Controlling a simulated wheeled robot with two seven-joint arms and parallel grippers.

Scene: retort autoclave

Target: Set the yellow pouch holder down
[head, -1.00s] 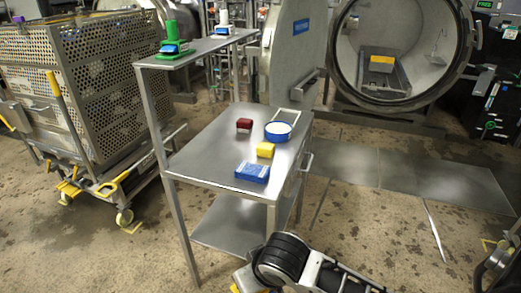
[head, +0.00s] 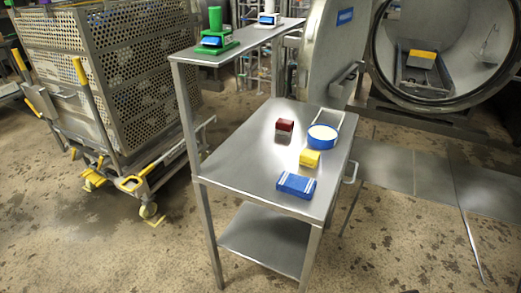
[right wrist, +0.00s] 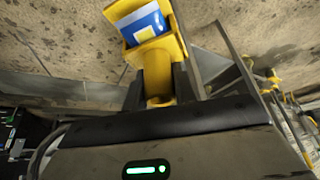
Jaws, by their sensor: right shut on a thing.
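The yellow pouch holder (right wrist: 157,75) is in the right wrist view, with a blue and white pouch (right wrist: 143,22) in its tray. My right gripper (right wrist: 162,88) is shut on its yellow stem, with a dark finger on either side. The concrete floor shows behind the holder. Neither gripper shows in the head view. In the head view, a green holder (head: 216,42) and a white holder (head: 268,19) stand on the raised shelf (head: 240,38) of a steel cart.
The cart's main top (head: 235,160) carries a blue box (head: 296,185), a yellow block (head: 310,158), a dark red block (head: 285,126) and a round blue-rimmed container (head: 323,135). Its left part is bare. A perforated cage trolley (head: 120,60) stands left; the open autoclave (head: 440,90) is at back right.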

